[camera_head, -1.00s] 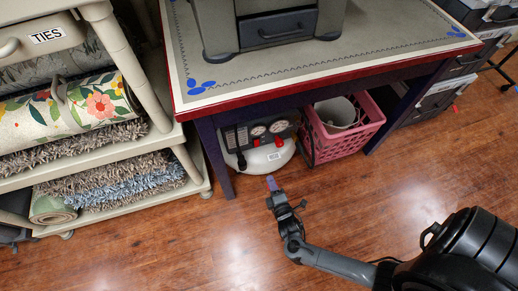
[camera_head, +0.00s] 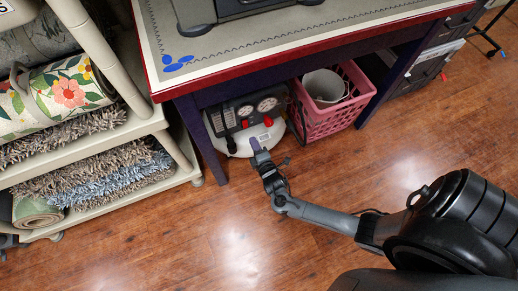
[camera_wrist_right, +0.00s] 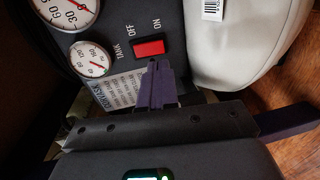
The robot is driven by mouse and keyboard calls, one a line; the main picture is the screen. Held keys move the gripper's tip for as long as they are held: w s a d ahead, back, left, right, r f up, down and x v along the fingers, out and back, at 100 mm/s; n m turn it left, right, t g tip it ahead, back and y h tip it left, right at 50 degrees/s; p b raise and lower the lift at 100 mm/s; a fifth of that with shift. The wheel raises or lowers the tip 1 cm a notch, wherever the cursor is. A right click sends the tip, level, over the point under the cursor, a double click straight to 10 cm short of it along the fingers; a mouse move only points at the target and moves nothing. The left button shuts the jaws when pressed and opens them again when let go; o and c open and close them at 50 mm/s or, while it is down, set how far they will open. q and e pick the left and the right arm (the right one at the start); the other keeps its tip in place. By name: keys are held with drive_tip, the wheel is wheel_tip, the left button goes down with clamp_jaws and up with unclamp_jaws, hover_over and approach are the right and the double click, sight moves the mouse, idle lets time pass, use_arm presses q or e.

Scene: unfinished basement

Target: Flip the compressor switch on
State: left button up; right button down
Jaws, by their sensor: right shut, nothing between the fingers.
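The compressor (camera_head: 241,137) stands on the floor under the table, with a dark panel, two round gauges and a white tank. In the right wrist view its red rocker switch (camera_wrist_right: 149,47) sits on the panel (camera_wrist_right: 174,62) between the OFF and ON labels. I cannot tell which way it is tilted. My right gripper (camera_head: 255,144) is shut and empty in front of the compressor. In the right wrist view its purple fingertips (camera_wrist_right: 154,66) are just below the switch; I cannot tell whether they touch the panel. My left gripper is not in view.
A pink crate (camera_head: 325,122) holding a whitish bucket (camera_head: 324,86) stands right of the compressor. The table leg (camera_head: 201,138) is to its left and the red table edge (camera_head: 300,57) is above. A shelf with rugs (camera_head: 100,180) is at the left. The wooden floor in front is clear.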

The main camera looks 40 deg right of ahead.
sight(246, 127)
drive_tip(key=b+x, duration=0.2)
drive_tip(key=x, duration=0.3)
drive_tip(key=shift+f, duration=0.1)
drive_tip(key=shift+w+d+b, duration=0.15)
drive_tip(key=shift+w+b, duration=0.35)
